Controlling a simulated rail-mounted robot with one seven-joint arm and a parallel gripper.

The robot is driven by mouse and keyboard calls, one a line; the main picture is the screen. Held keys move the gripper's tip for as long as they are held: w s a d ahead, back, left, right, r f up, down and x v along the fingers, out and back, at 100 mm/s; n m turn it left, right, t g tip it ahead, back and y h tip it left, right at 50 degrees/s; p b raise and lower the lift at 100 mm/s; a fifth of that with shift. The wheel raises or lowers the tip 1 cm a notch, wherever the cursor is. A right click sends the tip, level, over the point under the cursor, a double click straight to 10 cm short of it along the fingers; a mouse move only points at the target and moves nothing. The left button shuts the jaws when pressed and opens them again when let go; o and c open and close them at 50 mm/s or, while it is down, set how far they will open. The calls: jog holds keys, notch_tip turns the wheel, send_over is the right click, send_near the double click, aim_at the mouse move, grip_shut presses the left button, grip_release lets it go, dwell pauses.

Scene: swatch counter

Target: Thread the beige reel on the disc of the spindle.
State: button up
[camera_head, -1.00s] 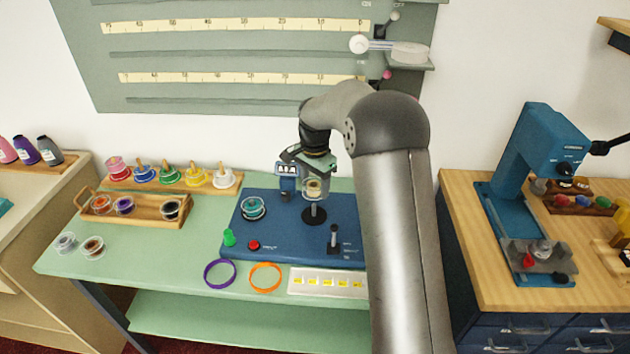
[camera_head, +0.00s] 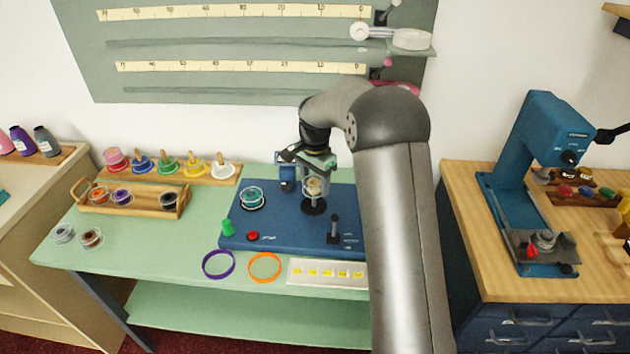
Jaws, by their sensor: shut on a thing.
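The beige reel (camera_head: 314,187), with clear flanges, hangs on edge or tilted below my gripper (camera_head: 316,174). My gripper is shut on it. The spindle's black disc (camera_head: 313,208) is on the blue machine base (camera_head: 290,228), directly under the reel. The reel's lower edge is close to the disc or overlaps it in the picture. I cannot tell whether they touch, and the spindle's pin is hidden behind the reel.
A teal reel (camera_head: 251,197) sits on the base to the left. A black post (camera_head: 334,230) stands front right, and a blue block (camera_head: 287,180) stands just left of the reel. Purple (camera_head: 218,264) and orange (camera_head: 264,267) rings lie in front.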

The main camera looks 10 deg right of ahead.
jog(key=shift+f, duration=0.2)
jog(key=shift+f+b, duration=0.8)
jog(key=shift+f, duration=0.3)
jog(key=o, duration=1)
jog(key=shift+o, duration=0.2)
jog(key=shift+r+p, duration=2.3)
jog(key=shift+r, duration=1.25)
